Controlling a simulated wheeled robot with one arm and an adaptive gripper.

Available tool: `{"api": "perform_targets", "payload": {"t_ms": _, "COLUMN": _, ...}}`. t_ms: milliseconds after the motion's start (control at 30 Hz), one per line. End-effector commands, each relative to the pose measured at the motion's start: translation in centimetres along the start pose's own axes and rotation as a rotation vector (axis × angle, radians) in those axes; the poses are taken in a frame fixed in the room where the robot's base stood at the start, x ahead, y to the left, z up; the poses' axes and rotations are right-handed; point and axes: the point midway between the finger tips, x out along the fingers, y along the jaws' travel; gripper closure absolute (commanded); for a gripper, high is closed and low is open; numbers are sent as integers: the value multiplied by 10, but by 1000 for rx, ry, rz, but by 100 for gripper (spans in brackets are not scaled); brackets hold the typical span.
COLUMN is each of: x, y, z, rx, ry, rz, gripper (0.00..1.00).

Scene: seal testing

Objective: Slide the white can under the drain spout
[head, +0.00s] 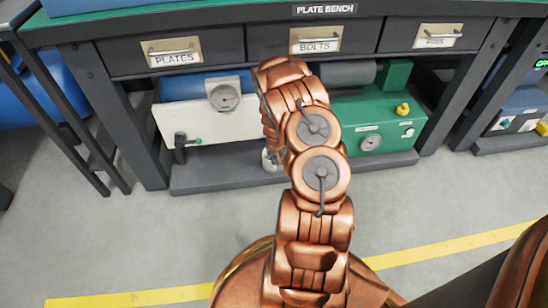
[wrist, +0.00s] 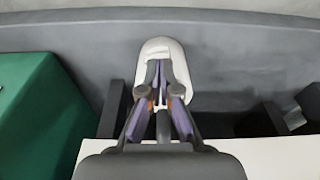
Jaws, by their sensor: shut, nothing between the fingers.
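The white can (wrist: 160,47) shows in the wrist view straight beyond my fingertips, over the grey lower shelf. My gripper (wrist: 160,80) is shut, with its fingertips overlapping the near side of the can and nothing held between them. I cannot tell whether they touch it. In the head view my arm hides the gripper and most of the can; a small pale part (head: 269,159) shows left of the arm.
The white panel (head: 220,124) with a gauge (head: 224,96) stands left of my arm. The green unit (head: 345,125) stands right. Drawers (head: 315,40) overhang the bay. The lower shelf (head: 215,178) is bare along its front left.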

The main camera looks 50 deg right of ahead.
Motion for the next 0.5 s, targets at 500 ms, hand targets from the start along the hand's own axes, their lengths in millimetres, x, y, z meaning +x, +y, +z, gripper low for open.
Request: {"api": "perform_targets", "payload": {"t_ms": 500, "x": -15, "y": -2, "z": 5, "rx": -3, "ry": 3, "rz": -2, "gripper": 100}}
